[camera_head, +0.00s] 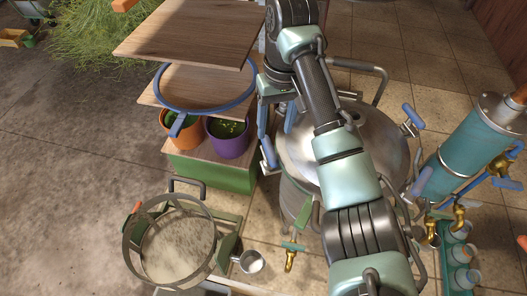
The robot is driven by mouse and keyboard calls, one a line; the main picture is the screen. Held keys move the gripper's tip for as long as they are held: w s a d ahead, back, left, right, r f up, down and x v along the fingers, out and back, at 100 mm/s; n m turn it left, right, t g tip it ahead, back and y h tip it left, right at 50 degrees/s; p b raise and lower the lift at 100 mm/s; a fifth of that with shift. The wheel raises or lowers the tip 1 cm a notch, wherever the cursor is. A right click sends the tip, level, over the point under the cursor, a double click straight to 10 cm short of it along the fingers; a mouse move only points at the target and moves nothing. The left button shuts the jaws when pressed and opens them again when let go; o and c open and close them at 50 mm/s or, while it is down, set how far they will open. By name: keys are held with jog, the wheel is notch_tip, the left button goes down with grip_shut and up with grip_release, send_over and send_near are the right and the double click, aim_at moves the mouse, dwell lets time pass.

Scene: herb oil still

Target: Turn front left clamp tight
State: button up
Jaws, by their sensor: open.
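The steel still pot (300,153) stands right of centre with a round domed lid, partly hidden behind my arm. The front left clamp (268,153), a grey bracket with a blue handle, is at the left edge of the lid. My gripper (277,108) points down at the lid's left edge, just above this clamp. It is open, and I see nothing held in it. I cannot tell whether its fingers touch the clamp handle. Another clamp with a blue handle (412,115) is at the lid's right side, and a further blue handle (421,181) is lower right.
Wooden shelves (190,35) with a blue hoop (160,95) stand close left of my gripper. Below are an orange pot (168,123) and a purple pot (229,143). A sieve basket (178,245) is lower left. A teal condenser (470,150) stands right.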

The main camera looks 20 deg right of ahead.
aim_at(271, 151)
jog(key=f+p, duration=0.1)
jog(key=f, duration=0.2)
jog(key=f+p, duration=0.1)
jog(key=f, duration=0.3)
jog(key=f+p, duration=0.1)
jog(key=f, duration=0.2)
jog(key=shift+w+a+f, duration=0.1)
jog(key=shift+a+f, duration=0.1)
jog(key=shift+a, duration=0.2)
grip_shut()
